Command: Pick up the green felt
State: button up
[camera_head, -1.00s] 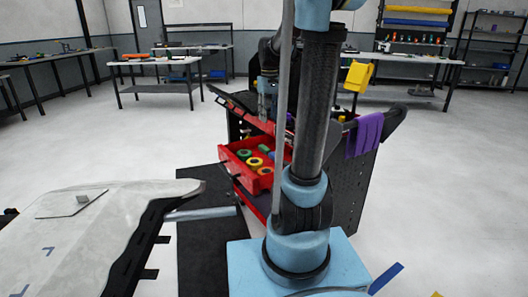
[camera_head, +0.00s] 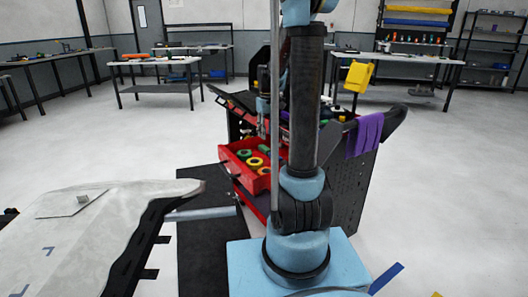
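I cannot make out any piece that is clearly the green felt. A small green item (camera_head: 264,149) shows in the open red drawer (camera_head: 229,160) of the tool cart, beside yellow and orange rings; whether it is felt is too small to tell. My gripper (camera_head: 262,106) points down over the cart's top, above and behind the drawer, partly hidden by my arm. Its fingers are too small and dark to tell whether they are open or shut, or hold anything. My arm hides the middle of the cart.
A pale panel (camera_head: 92,225) on a dark frame stands at the front left. Workbenches (camera_head: 160,62) line the back. The floor right of the cart is clear.

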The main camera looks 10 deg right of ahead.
aim_at(267, 149)
jog(key=shift+s+d+f, duration=0.1)
jog(key=shift+s+f, duration=0.05)
jog(key=shift+f, duration=3.9)
jog(key=c, duration=0.5)
